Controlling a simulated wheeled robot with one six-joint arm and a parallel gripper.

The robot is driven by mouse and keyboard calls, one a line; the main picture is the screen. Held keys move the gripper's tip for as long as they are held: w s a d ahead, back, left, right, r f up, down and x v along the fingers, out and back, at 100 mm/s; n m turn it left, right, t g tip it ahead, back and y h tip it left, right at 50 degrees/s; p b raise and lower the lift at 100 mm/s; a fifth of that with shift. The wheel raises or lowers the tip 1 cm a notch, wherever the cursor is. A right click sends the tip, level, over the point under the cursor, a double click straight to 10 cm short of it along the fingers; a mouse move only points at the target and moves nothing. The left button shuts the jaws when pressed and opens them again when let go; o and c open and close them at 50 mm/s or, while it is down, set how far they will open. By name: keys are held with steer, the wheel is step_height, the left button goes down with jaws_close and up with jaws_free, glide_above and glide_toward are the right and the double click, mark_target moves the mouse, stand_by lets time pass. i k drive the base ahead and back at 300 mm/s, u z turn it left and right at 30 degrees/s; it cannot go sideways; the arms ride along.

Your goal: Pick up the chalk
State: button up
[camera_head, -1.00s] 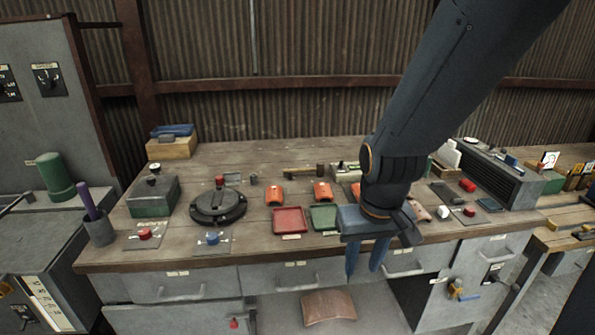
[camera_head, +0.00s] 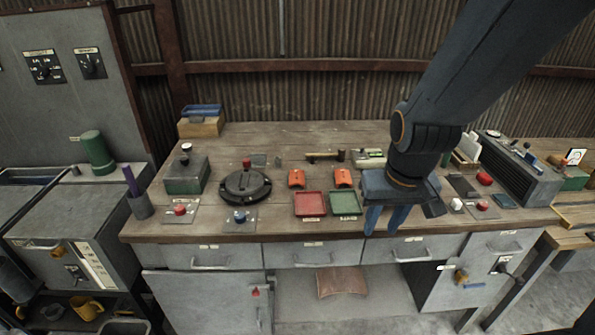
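I cannot single out the chalk for certain. A slim purple stick (camera_head: 130,180) stands tilted in a dark grey cup (camera_head: 141,207) at the left front corner of the workbench; it may be the chalk. Its lower end is hidden in the cup. My gripper (camera_head: 383,221) points down over the front right part of the bench, far to the right of the cup. Its two blue fingers are apart, with nothing seen between them. My arm hides part of the bench top behind it.
The wooden bench (camera_head: 290,227) holds a black round device (camera_head: 246,186), red (camera_head: 309,204) and green (camera_head: 345,204) trays, orange pieces and buttons. A grey cabinet (camera_head: 75,210) with a green cylinder (camera_head: 97,152) stands left. A corrugated wall closes the back.

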mark_target(456, 203)
steer(key=z, duration=1.05)
